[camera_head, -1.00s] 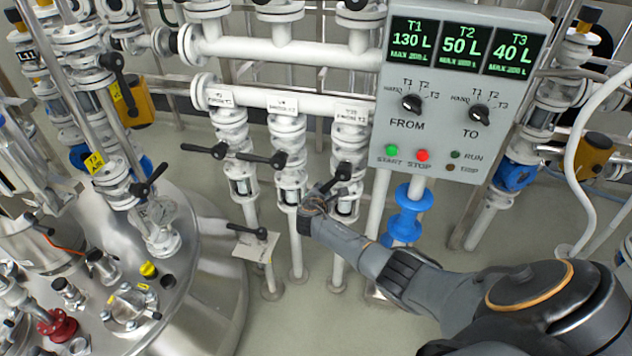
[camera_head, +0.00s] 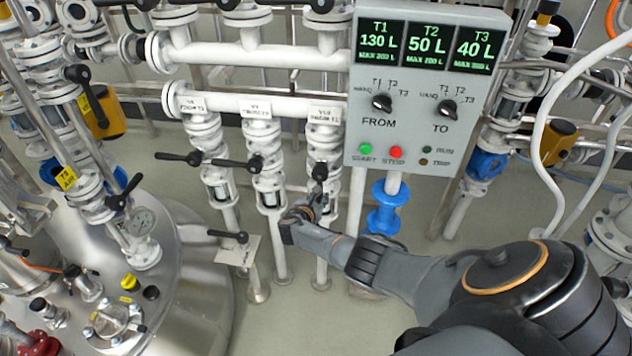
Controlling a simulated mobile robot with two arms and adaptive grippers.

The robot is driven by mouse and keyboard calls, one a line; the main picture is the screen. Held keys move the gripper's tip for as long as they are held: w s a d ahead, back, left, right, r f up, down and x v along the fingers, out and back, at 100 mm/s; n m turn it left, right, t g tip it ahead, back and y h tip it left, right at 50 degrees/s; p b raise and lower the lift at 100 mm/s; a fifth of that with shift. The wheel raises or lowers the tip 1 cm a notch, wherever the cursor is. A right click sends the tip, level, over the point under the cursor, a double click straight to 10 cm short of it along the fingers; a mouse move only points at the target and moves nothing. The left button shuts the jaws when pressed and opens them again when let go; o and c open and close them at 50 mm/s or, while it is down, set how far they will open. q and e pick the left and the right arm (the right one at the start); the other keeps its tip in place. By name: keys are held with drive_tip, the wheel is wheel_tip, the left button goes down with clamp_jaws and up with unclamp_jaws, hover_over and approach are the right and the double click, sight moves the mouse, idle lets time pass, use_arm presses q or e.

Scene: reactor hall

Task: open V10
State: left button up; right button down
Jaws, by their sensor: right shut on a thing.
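Valve V10 (camera_head: 323,146) is the rightmost of three white valves hanging under the lower white pipe; its label (camera_head: 323,114) is small and hard to read. Its black handle (camera_head: 319,173) points down from the pivot, roughly along the vertical pipe. My right gripper (camera_head: 313,203) is in front of the pipe below the valve body, shut on the lower part of this handle. Its fingers are dark and small, and they partly hide the handle's end. My left gripper is not in view.
Left of V10, two similar valves have black handles (camera_head: 240,163) (camera_head: 180,158) pointing sideways. A grey control panel (camera_head: 425,110) hangs close to the right, above a blue pipe fitting (camera_head: 386,210). A steel tank (camera_head: 185,290) fills the lower left.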

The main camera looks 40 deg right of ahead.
drive_tip(key=shift+s+d+f, duration=0.1)
drive_tip(key=shift+s+f, duration=0.2)
drive_tip(key=c, duration=1.2)
unclamp_jaws()
drive_tip(key=shift+r, duration=0.2)
drive_tip(key=shift+w, duration=0.1)
drive_tip(key=shift+v, duration=0.9)
drive_tip(key=v, duration=1)
